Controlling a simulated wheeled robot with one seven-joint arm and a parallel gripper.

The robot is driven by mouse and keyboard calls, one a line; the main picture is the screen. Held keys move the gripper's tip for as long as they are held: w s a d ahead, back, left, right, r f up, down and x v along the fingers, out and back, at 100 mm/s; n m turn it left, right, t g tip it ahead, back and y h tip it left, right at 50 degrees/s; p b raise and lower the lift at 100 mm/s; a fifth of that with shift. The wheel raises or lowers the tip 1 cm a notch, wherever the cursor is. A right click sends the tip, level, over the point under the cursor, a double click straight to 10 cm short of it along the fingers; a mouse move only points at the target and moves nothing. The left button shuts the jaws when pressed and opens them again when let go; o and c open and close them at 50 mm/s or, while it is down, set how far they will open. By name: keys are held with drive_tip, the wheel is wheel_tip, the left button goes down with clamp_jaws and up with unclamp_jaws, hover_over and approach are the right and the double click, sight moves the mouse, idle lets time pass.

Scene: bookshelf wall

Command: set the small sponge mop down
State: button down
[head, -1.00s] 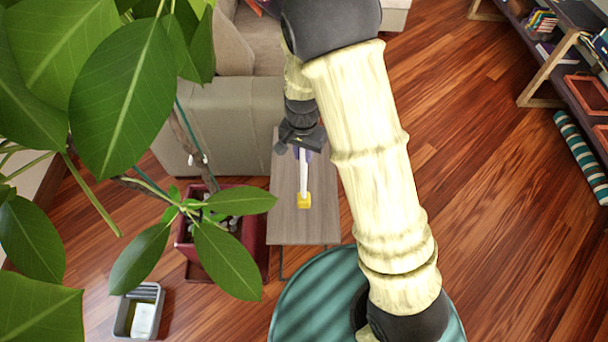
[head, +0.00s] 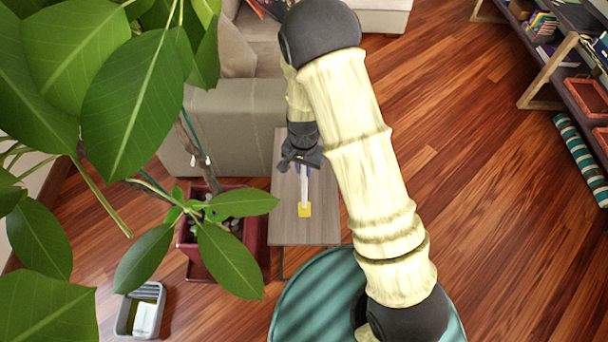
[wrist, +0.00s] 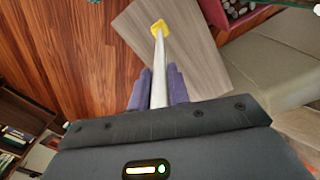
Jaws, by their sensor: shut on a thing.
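The small sponge mop has a white handle and a yellow sponge head. In the head view the mop (head: 304,192) is over the grey wooden side table (head: 288,230), its yellow end toward the table's near edge. In the wrist view the mop (wrist: 158,62) runs out from between the purple-grey fingers, its yellow head over the table (wrist: 195,58). My gripper (head: 303,168) is shut on the handle; it also shows in the wrist view (wrist: 158,88). I cannot tell whether the mop touches the tabletop.
A leafy plant (head: 140,95) fills the left, its red pot (head: 255,228) beside the table. A beige sofa (head: 235,120) stands behind the table. A grey bin (head: 140,310) is on the floor at lower left. Shelves (head: 570,60) stand at right. The tabletop around the mop is bare.

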sight(304, 177)
drive_tip(key=shift+f+p, duration=0.6)
drive_tip(key=shift+f, duration=1.45)
drive_tip(key=shift+f, duration=0.15)
drive_tip(key=c, duration=1.3)
unclamp_jaws()
wheel_tip(304, 177, up, 12)
drive_tip(key=b, duration=0.3)
drive_tip(key=shift+r, duration=0.2)
